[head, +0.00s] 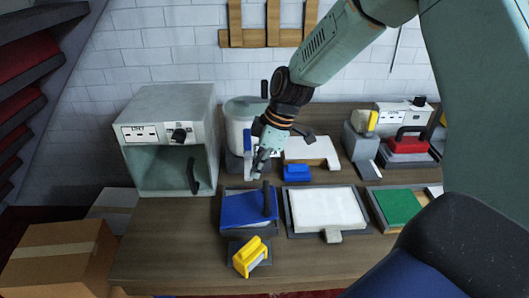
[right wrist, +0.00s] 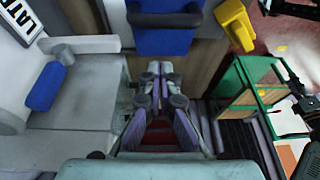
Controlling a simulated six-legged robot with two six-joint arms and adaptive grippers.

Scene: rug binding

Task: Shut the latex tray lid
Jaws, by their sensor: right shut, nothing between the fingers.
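The latex tray (head: 325,208) is a shallow, dark-rimmed tray with a white inside, in the middle of the bench in the head view. A white panel, which looks like its lid (head: 312,149), stands raised behind it, with a blue handle (head: 297,172) at its front. In the right wrist view the lid (right wrist: 14,48) shows part of a label reading "LAT", beside the blue handle (right wrist: 45,87). My right gripper (head: 259,168) is shut and empty, left of the raised lid and apart from it as far as I can tell. Its fingers also show in the wrist view (right wrist: 160,72). My left gripper is out of view.
A blue lid with a dark upright handle (head: 245,208) lies left of the tray, with a yellow-handled tool (head: 250,257) in front. A green tray (head: 398,205) lies to the right. A grey oven-like box (head: 170,140) and a white pot (head: 240,112) stand behind.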

